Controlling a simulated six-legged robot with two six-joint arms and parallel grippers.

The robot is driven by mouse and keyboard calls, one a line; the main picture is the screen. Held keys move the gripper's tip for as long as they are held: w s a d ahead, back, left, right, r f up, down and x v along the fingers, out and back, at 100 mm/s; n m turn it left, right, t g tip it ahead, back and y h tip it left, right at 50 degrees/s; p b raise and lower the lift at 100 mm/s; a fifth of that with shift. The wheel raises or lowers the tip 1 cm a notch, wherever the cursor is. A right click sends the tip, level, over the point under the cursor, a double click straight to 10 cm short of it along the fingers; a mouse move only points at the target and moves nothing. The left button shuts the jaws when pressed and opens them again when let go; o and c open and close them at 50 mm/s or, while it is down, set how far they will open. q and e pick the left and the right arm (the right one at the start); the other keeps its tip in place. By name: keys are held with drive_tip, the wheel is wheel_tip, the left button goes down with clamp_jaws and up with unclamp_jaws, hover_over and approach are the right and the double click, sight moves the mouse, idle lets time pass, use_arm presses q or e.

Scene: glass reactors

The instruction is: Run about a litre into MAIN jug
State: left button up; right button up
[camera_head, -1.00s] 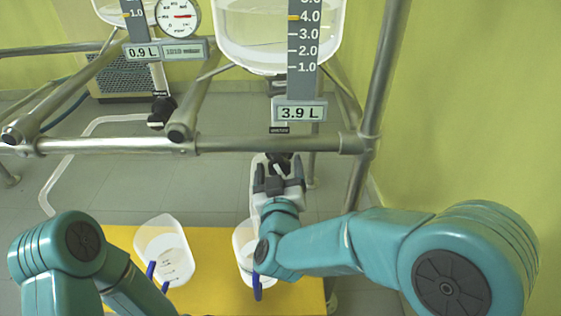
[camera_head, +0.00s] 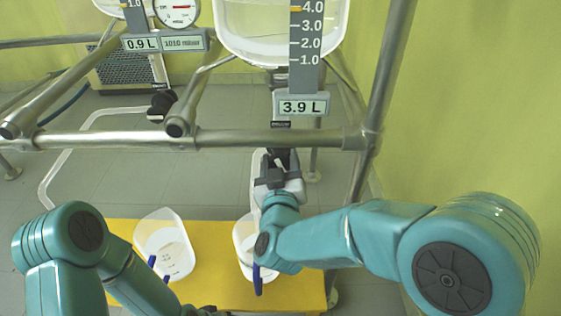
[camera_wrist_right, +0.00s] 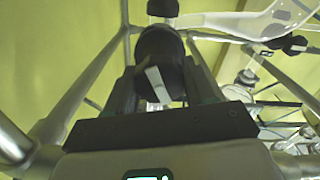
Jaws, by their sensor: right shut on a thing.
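The right glass vessel (camera_head: 280,38) hangs above the rail, with a display (camera_head: 302,106) reading 3.9 L. My right gripper (camera_head: 279,176) is below it at the outlet, shut on the dark valve knob. The right wrist view shows this black knob (camera_wrist_right: 160,52) with a pale pointer between the fingers. A clear jug with a blue handle (camera_head: 244,244) stands below, partly hidden by my right arm. A second clear jug (camera_head: 165,243) stands to its left. I cannot read which is MAIN. My left gripper (camera_head: 200,311) barely shows at the bottom edge; its jaws are unclear.
The jugs stand on a yellow platform (camera_head: 208,284). A horizontal metal rail (camera_head: 260,139) crosses in front of the vessels, with a post (camera_head: 385,90) at right. The left vessel's display (camera_head: 141,44) reads 0.9 L, with a black outlet knob (camera_head: 161,105) below it.

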drive_tip(key=shift+r+m, duration=0.1)
drive_tip(key=shift+m, duration=0.2)
drive_tip(key=m, duration=0.4)
drive_tip(key=shift+m, duration=0.3)
drive_tip(key=m, duration=0.5)
drive_tip(key=shift+d, duration=0.1)
drive_tip(key=m, duration=1.1)
drive_tip(key=shift+d+m, duration=0.1)
drive_tip(key=shift+m, duration=0.2)
drive_tip(key=shift+m, duration=0.3)
drive_tip(key=o, duration=1)
